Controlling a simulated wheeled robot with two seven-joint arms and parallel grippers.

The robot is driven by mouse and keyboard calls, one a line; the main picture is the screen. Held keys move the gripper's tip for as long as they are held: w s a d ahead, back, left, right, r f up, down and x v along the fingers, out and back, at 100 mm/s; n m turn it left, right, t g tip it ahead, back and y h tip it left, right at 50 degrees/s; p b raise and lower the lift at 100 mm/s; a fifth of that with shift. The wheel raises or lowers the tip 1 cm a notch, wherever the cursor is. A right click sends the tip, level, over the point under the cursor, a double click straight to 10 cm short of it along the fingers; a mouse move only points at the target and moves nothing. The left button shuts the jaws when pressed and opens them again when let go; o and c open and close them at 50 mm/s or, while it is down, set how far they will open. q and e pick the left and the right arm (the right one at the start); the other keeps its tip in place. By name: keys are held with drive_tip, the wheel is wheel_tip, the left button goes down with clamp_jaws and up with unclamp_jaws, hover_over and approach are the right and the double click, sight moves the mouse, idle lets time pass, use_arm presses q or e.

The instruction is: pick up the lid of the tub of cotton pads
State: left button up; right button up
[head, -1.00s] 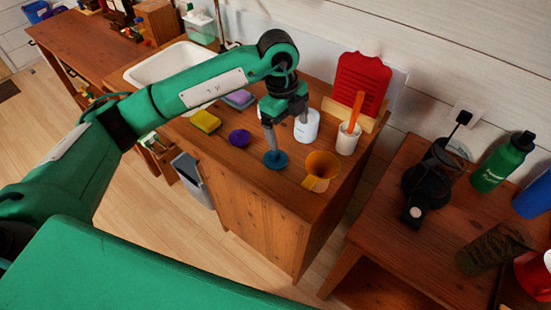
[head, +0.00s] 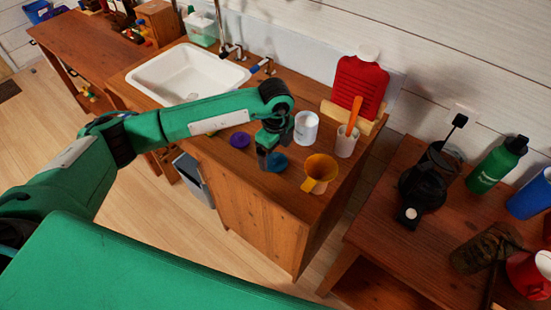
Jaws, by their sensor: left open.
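A teal round disc (head: 278,163), which looks like a lid, lies on the wooden counter near its front edge. A white round tub (head: 306,127) without a lid stands just behind it to the right; its contents are too small to make out. A smaller purple round piece (head: 240,140) lies to the left of the disc. I cannot tell for sure which is the cotton-pad lid. My left gripper (head: 270,155) is open and low over the teal disc, its fingers pointing down and partly covering it. Contact is not clear. My right gripper is not in view.
An orange funnel-like cup (head: 319,172) stands close to the right of the disc. A white sink (head: 187,75) is left. A side table with bottles is right.

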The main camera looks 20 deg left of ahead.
use_arm(q)
wheel_tip(320, 180, down, 2)
drive_tip(key=shift+f, duration=0.3)
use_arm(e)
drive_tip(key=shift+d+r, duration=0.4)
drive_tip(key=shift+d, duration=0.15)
use_arm(q)
drive_tip(key=c, duration=1.1)
drive_tip(key=shift+o, duration=0.2)
drive_tip(key=shift+r, duration=0.1)
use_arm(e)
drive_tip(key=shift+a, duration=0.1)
